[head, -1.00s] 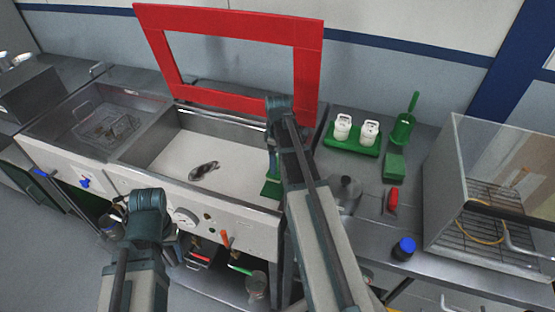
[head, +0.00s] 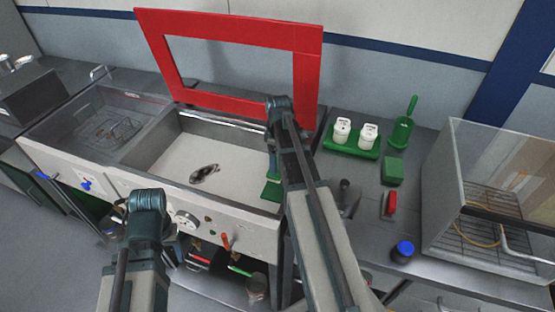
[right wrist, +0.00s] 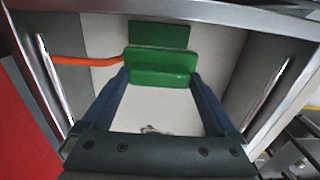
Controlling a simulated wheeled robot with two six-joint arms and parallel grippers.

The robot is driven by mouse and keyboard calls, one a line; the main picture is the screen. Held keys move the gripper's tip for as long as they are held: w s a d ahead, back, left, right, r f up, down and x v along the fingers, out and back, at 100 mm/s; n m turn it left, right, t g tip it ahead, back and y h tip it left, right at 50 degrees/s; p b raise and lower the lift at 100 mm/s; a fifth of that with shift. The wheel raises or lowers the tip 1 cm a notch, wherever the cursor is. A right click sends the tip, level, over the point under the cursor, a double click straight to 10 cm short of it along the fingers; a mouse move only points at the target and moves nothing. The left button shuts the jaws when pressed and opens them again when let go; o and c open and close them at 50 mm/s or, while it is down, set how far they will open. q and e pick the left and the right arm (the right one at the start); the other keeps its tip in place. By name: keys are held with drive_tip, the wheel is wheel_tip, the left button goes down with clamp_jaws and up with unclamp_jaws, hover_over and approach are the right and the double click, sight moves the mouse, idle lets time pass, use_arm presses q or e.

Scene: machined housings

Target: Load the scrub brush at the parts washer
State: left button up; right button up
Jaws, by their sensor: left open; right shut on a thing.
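My right gripper (head: 273,170) reaches down over the washer basin (head: 215,147) at its right end. It is shut on a green block-like thing, which I take to be the scrub brush (head: 271,191). In the right wrist view the green scrub brush (right wrist: 160,75) sits between the two fingers, with a flat green part beyond it. An orange rod (right wrist: 85,60) runs in from the left towards it; I cannot tell if they join. My left gripper (head: 146,204) is low in front of the washer, open, its fingers mostly hidden by the arm.
The red lid frame (head: 235,30) stands open behind the basin. A dark grey part (head: 204,174) lies on the basin floor. A wire basket (head: 112,129) is in the left sink. The right counter holds a green tray (head: 352,150) with white bottles, a red-handled item (head: 390,204) and a blue-capped jar (head: 403,250).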

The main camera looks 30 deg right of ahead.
drive_tip(key=shift+w+d+f+b, duration=0.1)
drive_tip(key=shift+f+b, duration=0.25)
drive_tip(key=shift+f, duration=0.25)
drive_tip(key=shift+w+d+f+b, duration=0.1)
drive_tip(key=shift+f+b, duration=0.25)
drive_tip(key=shift+f, duration=0.25)
use_arm(q)
wheel_tip(320, 180, down, 2)
drive_tip(key=shift+w+d+f, duration=0.15)
drive_tip(key=shift+f, duration=0.1)
wheel_tip(320, 180, down, 6)
drive_tip(key=b, duration=0.6)
use_arm(e)
wheel_tip(320, 180, down, 6)
drive_tip(key=shift+r, duration=0.1)
use_arm(q)
drive_tip(key=shift+f+b, duration=0.4)
drive_tip(key=shift+b, duration=0.1)
use_arm(e)
drive_tip(key=shift+s+f, duration=0.1)
drive_tip(key=shift+f, duration=0.45)
use_arm(q)
drive_tip(key=shift+r, duration=0.15)
use_arm(e)
drive_tip(key=shift+r, duration=0.15)
